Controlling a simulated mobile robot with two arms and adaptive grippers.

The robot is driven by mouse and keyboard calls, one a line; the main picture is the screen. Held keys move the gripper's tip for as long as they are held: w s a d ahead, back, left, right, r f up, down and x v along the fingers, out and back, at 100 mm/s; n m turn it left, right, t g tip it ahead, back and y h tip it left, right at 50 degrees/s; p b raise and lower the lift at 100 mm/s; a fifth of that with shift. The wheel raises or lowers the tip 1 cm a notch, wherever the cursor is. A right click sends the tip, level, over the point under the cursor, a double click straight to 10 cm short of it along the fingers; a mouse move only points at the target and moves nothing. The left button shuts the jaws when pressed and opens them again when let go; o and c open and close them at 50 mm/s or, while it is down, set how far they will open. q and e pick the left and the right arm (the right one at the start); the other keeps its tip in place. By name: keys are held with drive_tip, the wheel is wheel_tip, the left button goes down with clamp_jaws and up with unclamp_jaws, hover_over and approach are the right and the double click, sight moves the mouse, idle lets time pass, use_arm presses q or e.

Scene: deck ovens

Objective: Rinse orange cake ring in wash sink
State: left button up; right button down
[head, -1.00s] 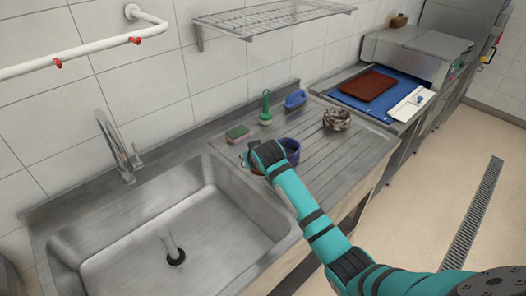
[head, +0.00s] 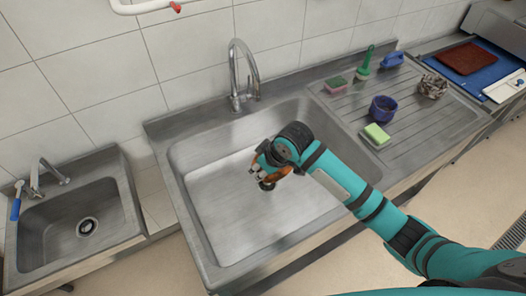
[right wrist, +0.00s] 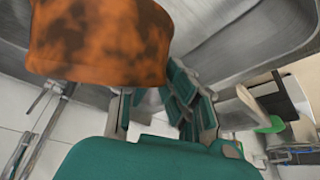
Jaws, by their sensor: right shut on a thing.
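The orange cake ring (right wrist: 100,40) is close up in the right wrist view, rusty orange with dark stains. My right gripper (head: 264,172) is shut on the ring and holds it over the wash sink (head: 215,215), near the drain. In the head view only small orange parts of the ring show beside the fingers. The sink is a large steel basin and looks empty of water. Its tall tap (head: 240,75) stands at the back rim, behind my gripper, and I see no stream from it. My left gripper is not in view.
On the ribbed drainboard to the right are a blue pot (head: 382,109), a yellow-green sponge (head: 376,134), a green-and-red sponge (head: 335,84), a green brush (head: 363,64) and a crumpled cloth (head: 432,86). A small sink (head: 88,225) is at left. The basin's left half is free.

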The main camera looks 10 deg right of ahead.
drive_tip(key=shift+s+a+f, duration=0.1)
drive_tip(key=shift+s+a, duration=0.05)
drive_tip(key=shift+s, duration=0.05)
drive_tip(key=shift+d+f, duration=0.15)
drive_tip(key=shift+f, duration=0.75)
drive_tip(key=shift+d+f, duration=0.15)
drive_tip(key=shift+f, duration=0.7)
use_arm(q)
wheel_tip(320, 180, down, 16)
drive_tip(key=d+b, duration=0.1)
drive_tip(key=b, duration=1.5)
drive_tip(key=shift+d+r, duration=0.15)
use_arm(e)
wheel_tip(320, 180, down, 22)
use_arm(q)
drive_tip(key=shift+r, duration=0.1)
